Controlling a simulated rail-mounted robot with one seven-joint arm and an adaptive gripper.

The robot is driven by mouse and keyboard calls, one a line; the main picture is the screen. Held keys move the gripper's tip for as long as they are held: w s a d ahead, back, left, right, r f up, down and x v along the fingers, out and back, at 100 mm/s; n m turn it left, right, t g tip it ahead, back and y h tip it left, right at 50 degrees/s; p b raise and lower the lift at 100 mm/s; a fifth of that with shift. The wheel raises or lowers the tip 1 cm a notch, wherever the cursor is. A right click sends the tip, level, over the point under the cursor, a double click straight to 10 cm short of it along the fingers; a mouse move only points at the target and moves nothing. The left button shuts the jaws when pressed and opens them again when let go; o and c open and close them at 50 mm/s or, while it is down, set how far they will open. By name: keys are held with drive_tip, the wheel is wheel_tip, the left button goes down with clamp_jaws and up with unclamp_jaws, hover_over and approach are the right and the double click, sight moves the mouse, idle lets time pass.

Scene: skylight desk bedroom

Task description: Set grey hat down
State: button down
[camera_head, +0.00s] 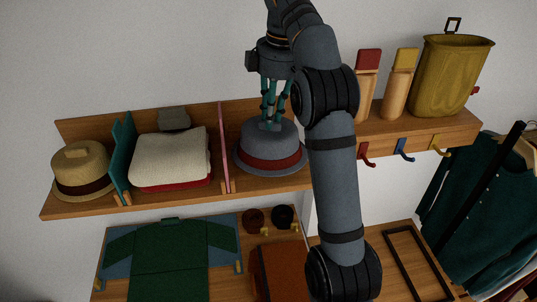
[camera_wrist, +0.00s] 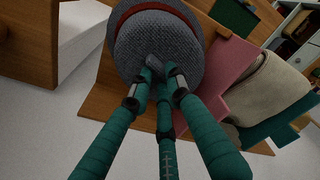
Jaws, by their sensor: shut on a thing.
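The grey hat (camera_head: 267,150) has a dark red band and sits at shelf height, upright, just right of the pink divider (camera_head: 224,148). Its brim appears to meet the wooden shelf (camera_head: 215,195), though I cannot tell whether it bears fully on it. My gripper (camera_head: 270,124) comes down from above and is shut on the top of the hat's crown. In the wrist view the teal fingers (camera_wrist: 160,75) close together on the grey woven crown of the hat (camera_wrist: 158,42). The underside of the brim is hidden.
Left of the pink divider are folded cloths (camera_head: 170,158), a teal divider (camera_head: 122,155) and a straw hat (camera_head: 82,170). Right of my arm stand wooden brushes (camera_head: 398,85) and a yellow bin (camera_head: 450,75). Hooks (camera_head: 404,150) line the shelf front, and a green garment (camera_head: 168,260) lies below.

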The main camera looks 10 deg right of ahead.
drive_tip(key=shift+w+d+f, duration=0.2)
drive_tip(key=shift+d+f, duration=0.1)
drive_tip(key=shift+f, duration=0.25)
drive_tip(key=shift+a+f, duration=0.1)
drive_tip(key=shift+f, duration=0.95)
drive_tip(key=c, duration=1.6)
unclamp_jaws()
drive_tip(key=shift+c, duration=0.2)
drive_tip(key=shift+s+d+r, duration=0.1)
drive_tip(key=shift+r, duration=0.95)
drive_tip(key=shift+s+d+r, duration=0.1)
drive_tip(key=shift+r, duration=0.95)
